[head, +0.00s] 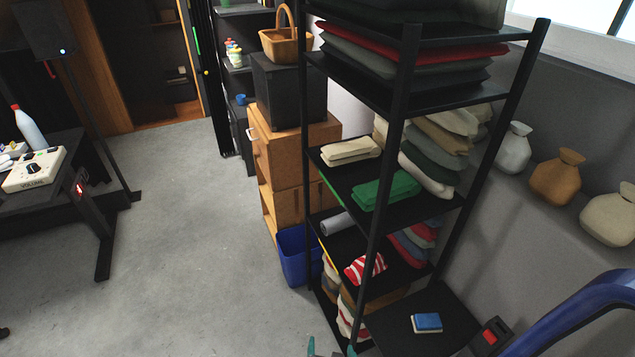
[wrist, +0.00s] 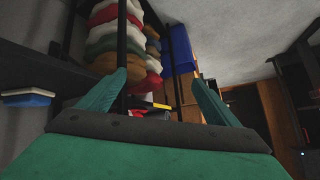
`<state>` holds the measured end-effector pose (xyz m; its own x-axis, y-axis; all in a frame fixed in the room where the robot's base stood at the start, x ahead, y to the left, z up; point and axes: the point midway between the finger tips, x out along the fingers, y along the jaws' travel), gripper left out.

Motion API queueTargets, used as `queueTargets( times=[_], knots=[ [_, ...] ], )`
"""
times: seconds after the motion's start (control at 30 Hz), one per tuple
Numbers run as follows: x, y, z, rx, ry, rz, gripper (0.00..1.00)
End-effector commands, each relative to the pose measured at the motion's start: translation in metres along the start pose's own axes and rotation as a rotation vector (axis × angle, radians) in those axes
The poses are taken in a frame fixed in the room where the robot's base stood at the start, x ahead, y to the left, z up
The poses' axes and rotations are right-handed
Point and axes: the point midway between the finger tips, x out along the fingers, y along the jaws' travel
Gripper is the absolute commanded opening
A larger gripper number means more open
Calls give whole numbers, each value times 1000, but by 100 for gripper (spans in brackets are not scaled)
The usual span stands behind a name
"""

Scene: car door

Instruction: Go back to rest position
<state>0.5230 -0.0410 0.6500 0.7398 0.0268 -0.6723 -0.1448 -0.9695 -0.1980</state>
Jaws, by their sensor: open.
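My gripper (wrist: 157,97) is open and empty in the wrist view, with its two teal fingers spread apart. Nothing is between the fingertips; shelves with folded cloth show beyond them. In the head view, only small teal finger parts (head: 312,346) show at the bottom edge, in front of the foot of the black shelf rack (head: 399,130). The rest of the gripper is out of that view.
The rack bears folded cloths, including a green one (head: 386,190). A blue bin (head: 294,258) stands beside it. A blue-and-white block (head: 426,323) lies on a dark surface. A blue curved part (head: 575,315) fills the lower right.

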Motion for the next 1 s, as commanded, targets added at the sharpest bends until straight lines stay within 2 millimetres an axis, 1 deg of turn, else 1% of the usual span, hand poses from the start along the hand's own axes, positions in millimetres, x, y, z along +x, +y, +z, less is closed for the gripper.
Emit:
queueTargets(
  times=[0.03, 0.17, 0.2, 0.27, 0.37, 0.47, 0.5, 0.57, 0.63, 0.77, 0.8, 0.9, 1.0],
  knots=[
    [-12, -10, 14, 4, 16, 0, 85],
    [-44, -24, 38, 8, 75, 15, 85],
    [-55, -28, 45, 7, 93, 20, 85],
    [-72, -31, 54, 5, 119, 28, 85],
    [-104, -35, 66, -6, 164, 38, 85],
    [-137, -38, 76, -22, 209, 46, 85],
    [-151, -38, 78, -32, 227, 48, 85],
    [-173, -38, 81, -46, 254, 50, 85],
    [-199, -38, 83, -66, 286, 50, 85],
    [-247, -38, 80, -113, 346, 39, 85],
    [-262, -38, 78, -130, 365, 34, 85],
    [-298, -38, 70, -169, 410, 18, 85],
    [-327, -38, 61, -203, 451, 0, 85]
  ],
)
